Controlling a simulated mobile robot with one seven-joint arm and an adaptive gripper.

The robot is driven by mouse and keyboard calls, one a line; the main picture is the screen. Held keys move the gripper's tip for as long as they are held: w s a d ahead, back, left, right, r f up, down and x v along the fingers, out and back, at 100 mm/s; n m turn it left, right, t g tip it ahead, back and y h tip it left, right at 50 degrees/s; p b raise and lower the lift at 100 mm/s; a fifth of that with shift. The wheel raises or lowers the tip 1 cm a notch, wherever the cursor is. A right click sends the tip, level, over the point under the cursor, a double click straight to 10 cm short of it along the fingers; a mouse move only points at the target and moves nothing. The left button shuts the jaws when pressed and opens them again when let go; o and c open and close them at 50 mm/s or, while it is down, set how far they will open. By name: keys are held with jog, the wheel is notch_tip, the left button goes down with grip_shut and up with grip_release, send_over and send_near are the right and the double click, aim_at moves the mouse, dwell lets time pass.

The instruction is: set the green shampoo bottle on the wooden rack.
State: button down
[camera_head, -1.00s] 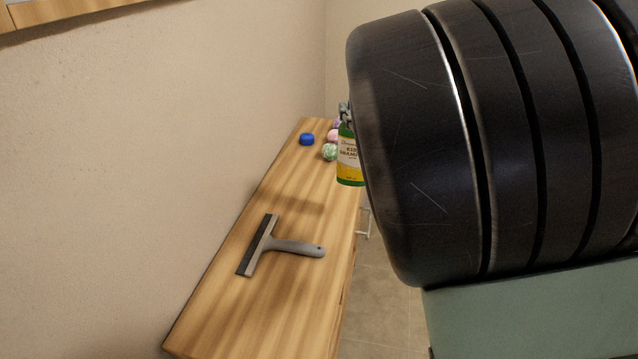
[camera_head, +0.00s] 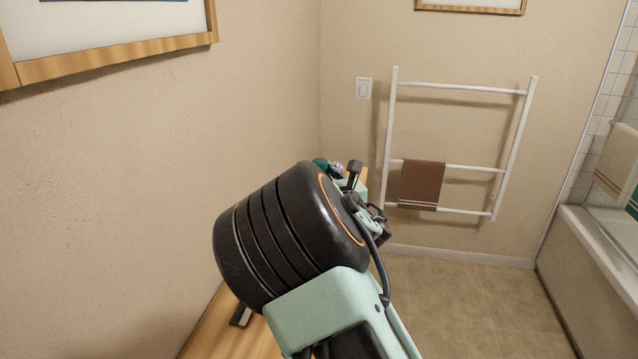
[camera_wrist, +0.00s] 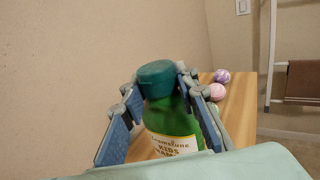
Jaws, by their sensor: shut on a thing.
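The green shampoo bottle (camera_wrist: 172,118) stands between the fingers of my gripper (camera_wrist: 162,104) in the wrist view, with a teal cap and a pale label. The fingers are shut on it, one on each side. In the head view only its teal cap (camera_head: 319,163) shows past my arm, which hides the rest. The wooden top (camera_wrist: 240,99) lies beneath and behind the bottle; I cannot tell whether the bottle's base touches it. No separate wooden rack can be made out.
A purple ball (camera_wrist: 222,76) and a pink ball (camera_wrist: 215,92) lie beyond the bottle. Part of the squeegee (camera_head: 240,316) shows below my arm. A white towel ladder (camera_head: 460,168) with a brown towel (camera_head: 421,186) leans at the back wall. Floor at right is clear.

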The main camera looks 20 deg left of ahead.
jog(key=shift+w+a+f, duration=0.2)
jog(key=shift+f, duration=0.55)
jog(key=shift+w+a+f, duration=0.15)
jog(key=shift+f, duration=0.65)
jog(key=shift+w+a+f, duration=0.2)
jog(key=shift+f, duration=0.8)
jog(key=c, duration=1.5)
grip_release()
jog(key=shift+r, duration=0.15)
jog(key=b+v, duration=0.1)
jog(key=v, duration=1.1)
jog(key=shift+s, duration=0.1)
